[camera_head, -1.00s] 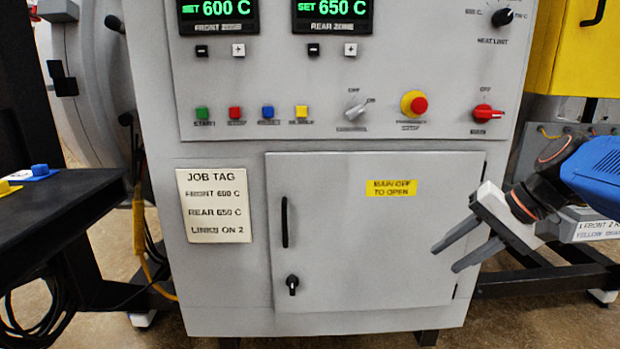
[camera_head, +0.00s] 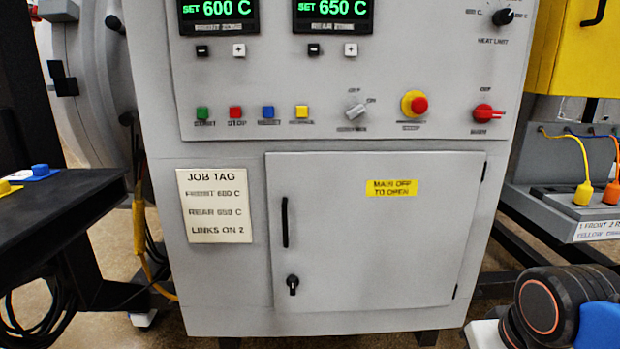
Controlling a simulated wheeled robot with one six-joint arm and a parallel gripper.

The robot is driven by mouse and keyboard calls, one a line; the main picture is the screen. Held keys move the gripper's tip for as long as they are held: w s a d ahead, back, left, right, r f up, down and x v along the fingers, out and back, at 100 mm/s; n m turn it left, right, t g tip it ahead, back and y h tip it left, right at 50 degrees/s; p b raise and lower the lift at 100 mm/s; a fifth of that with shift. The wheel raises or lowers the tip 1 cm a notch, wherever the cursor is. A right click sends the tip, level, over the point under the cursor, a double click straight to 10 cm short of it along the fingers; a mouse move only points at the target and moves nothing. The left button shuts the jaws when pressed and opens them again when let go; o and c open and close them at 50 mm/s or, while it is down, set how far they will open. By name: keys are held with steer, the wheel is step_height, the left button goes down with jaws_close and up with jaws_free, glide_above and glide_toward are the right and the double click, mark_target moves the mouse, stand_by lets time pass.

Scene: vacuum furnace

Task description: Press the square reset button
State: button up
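My arm's black and blue wrist part shows at the bottom right, well below and right of the buttons. My gripper's fingers are not in view.
Right of the row are a grey selector knob (camera_head: 356,111), a red push button on a yellow collar (camera_head: 414,104) and a red rotary switch (camera_head: 488,114). A cabinet door (camera_head: 370,240) is closed below. A black table (camera_head: 70,205) stands at left. The space before the buttons looks clear.

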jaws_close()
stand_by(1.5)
